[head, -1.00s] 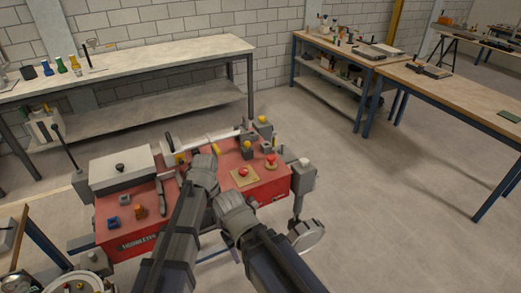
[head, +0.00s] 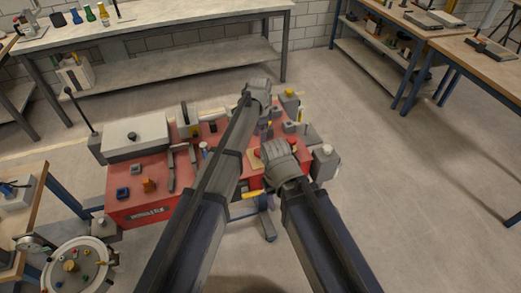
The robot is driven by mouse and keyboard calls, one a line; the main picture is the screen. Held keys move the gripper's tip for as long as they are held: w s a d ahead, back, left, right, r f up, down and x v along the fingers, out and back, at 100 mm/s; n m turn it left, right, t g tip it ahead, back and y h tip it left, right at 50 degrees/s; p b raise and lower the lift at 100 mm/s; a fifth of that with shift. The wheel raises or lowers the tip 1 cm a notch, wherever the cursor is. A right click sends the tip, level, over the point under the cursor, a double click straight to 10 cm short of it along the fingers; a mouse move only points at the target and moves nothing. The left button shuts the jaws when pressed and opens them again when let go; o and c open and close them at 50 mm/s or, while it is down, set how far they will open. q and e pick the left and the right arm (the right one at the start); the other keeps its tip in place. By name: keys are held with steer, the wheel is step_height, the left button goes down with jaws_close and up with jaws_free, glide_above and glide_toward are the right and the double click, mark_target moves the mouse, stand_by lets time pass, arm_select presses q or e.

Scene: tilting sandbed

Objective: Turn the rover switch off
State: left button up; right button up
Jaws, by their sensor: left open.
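The rover is a low red body (head: 207,143) in the middle of the head view, with many small controls on top. I cannot tell which of them is the rover switch. A red knob (head: 289,154) shows at the right, partly behind my right gripper.
A grey-white box (head: 135,137) sits on the rover's left, with a thin black lever (head: 80,110) beside it. A long workbench (head: 160,30) stands behind. A wooden table (head: 35,205) and a round device (head: 72,266) are at the lower left. The floor at right is clear.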

mark_target(259, 151)
arm_select(q)
step_height(259, 151, down, 7)
steer(key=b, duration=0.6)
steer(key=shift+r, duration=0.15)
steer(key=shift+c, duration=0.3)
steer(key=shift+s, duration=0.1)
jaws_close()
